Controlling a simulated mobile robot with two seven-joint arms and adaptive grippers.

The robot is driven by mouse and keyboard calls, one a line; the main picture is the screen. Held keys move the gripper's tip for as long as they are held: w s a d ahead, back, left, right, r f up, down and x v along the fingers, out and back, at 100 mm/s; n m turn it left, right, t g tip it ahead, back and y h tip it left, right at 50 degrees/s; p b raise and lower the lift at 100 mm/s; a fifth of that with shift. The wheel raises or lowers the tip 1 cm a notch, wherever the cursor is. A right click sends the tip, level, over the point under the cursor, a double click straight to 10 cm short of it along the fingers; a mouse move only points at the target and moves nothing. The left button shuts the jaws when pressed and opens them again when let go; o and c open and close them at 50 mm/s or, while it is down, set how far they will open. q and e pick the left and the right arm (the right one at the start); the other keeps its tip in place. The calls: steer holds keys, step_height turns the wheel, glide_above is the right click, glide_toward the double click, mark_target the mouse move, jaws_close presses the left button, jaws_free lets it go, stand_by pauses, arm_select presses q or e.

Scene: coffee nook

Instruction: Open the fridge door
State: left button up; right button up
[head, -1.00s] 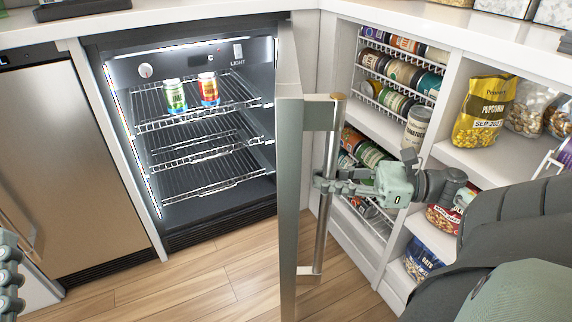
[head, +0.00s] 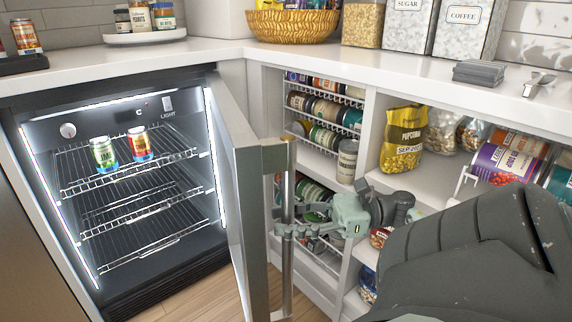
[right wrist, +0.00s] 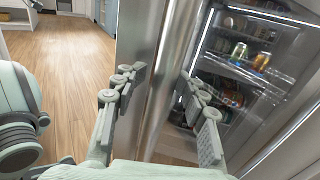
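The fridge door (head: 262,220) stands wide open, swung out to the right. The fridge interior (head: 130,200) is lit and shows wire racks. The door's vertical metal handle (head: 288,265) faces the pantry shelves. In the right wrist view the handle bar (right wrist: 160,100) runs between the two fingers of the gripper (right wrist: 162,75). My right arm hides part of the lower shelves. My left gripper is not in view.
Two cans, a green one (head: 103,153) and a red one (head: 138,145), stand on the upper rack. White pantry shelves (head: 310,160) with jars and a popcorn bag (head: 403,140) stand close to the right of the door. The counter (head: 330,68) runs above.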

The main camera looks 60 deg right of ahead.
mark_target(286, 175)
step_height(286, 175, up, 10)
stand_by(0.7)
